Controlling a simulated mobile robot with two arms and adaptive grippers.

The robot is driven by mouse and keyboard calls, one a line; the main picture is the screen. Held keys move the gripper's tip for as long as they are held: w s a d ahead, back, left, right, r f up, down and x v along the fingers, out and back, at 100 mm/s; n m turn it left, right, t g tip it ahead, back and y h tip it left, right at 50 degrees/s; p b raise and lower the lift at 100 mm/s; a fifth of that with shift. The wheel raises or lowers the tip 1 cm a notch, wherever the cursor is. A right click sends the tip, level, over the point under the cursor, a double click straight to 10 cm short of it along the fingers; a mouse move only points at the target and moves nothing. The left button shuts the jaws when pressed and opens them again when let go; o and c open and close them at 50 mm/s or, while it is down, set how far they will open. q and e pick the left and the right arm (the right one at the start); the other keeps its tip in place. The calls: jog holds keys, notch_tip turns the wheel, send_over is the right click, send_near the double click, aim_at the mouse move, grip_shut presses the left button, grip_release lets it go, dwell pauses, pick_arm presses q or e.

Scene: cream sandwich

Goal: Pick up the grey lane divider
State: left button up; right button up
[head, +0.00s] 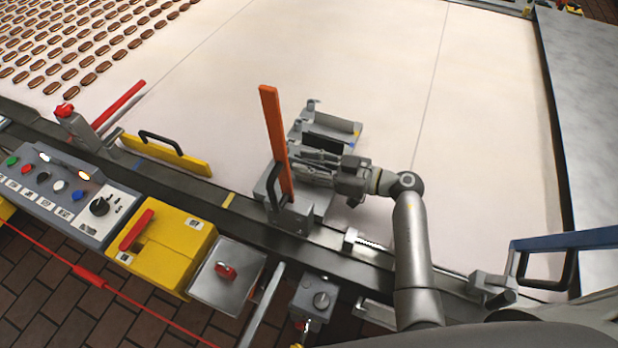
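My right gripper (290,172) is over the near edge of the pale belt, its arm coming in from the lower right. Its fingertips are beside or against an upright orange bar (272,130) with a dark handle; contact is unclear. The finger gap is hidden. A grey block (300,212) lies under the gripper, and a grey bracket-like piece (345,128) with a dark recess lies behind it. I cannot tell which grey part is the lane divider. My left gripper is not in view.
Many brown bars fill the belt's far left. A control panel (60,190) and yellow box (165,250) front the rail. The belt's middle (300,50) is clear.

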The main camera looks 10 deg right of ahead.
jog(key=shift+s+d+r, duration=0.1)
jog(key=shift+c, duration=0.6)
grip_shut()
